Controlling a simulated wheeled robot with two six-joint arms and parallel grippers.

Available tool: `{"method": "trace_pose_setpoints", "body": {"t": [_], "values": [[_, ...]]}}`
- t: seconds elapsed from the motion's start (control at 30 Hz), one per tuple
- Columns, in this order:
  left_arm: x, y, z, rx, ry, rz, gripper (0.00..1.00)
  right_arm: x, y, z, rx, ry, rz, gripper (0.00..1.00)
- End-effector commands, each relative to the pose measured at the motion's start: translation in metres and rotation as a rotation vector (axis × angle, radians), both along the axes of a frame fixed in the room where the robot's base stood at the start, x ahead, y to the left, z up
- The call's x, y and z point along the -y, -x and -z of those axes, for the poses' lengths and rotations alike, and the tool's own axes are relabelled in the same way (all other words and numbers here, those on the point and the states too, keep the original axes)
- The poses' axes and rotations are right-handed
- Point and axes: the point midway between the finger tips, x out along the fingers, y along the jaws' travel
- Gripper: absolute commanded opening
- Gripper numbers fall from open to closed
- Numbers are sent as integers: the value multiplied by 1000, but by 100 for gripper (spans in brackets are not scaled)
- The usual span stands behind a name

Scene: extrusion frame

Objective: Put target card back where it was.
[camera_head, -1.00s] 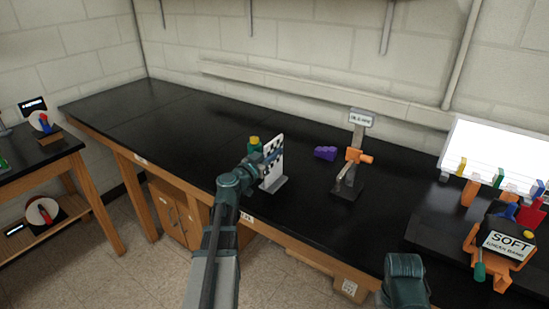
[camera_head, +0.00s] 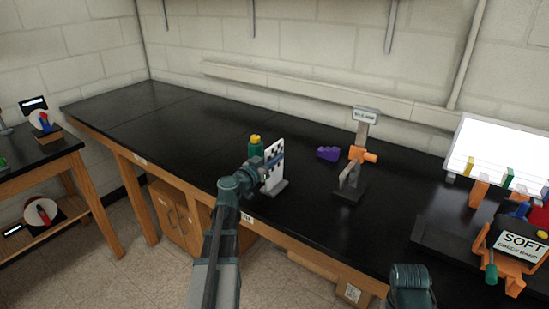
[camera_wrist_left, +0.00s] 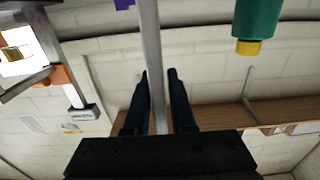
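The target card is most likely the white upright board with black squares (camera_head: 273,167), on a grey foot on the black bench. My left gripper (camera_head: 266,163) is at this board, its fingers partly hidden against it. In the left wrist view the board shows edge-on as a thin grey strip (camera_wrist_left: 150,40) between the two fingers of the left gripper (camera_wrist_left: 158,75). A narrow gap shows between the strip and the right-hand finger, so the gripper looks open around it. Part of my right arm (camera_head: 410,285) shows at the bottom; its fingers are out of view.
A green bottle with a yellow cap (camera_head: 256,147) stands just behind the board. A purple block (camera_head: 328,154) and a grey stand with an orange clamp (camera_head: 361,155) are to the right. A white panel (camera_head: 500,150) and an orange SOFT holder (camera_head: 515,255) are farther right. The bench's left part is clear.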

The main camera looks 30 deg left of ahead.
Motion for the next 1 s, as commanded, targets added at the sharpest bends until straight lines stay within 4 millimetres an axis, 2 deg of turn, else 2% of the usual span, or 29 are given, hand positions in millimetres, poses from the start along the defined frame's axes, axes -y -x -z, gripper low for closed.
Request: {"method": "trace_pose_setpoints", "body": {"t": [0.03,0.1,0.47,0.8,1.0], "values": [[0,0,0,0,0,0,34,0,0,0,0,0,0,50],[0,0,0,0,0,0,42,0,0,0,0,0,0,50],[0,1,-6,0,0,0,42,0,0,-6,0,0,0,50],[-3,69,-3,0,0,-2,42,0,0,-3,0,0,0,50],[-7,102,-3,0,0,-2,42,0,0,-3,0,0,0,50]]}}
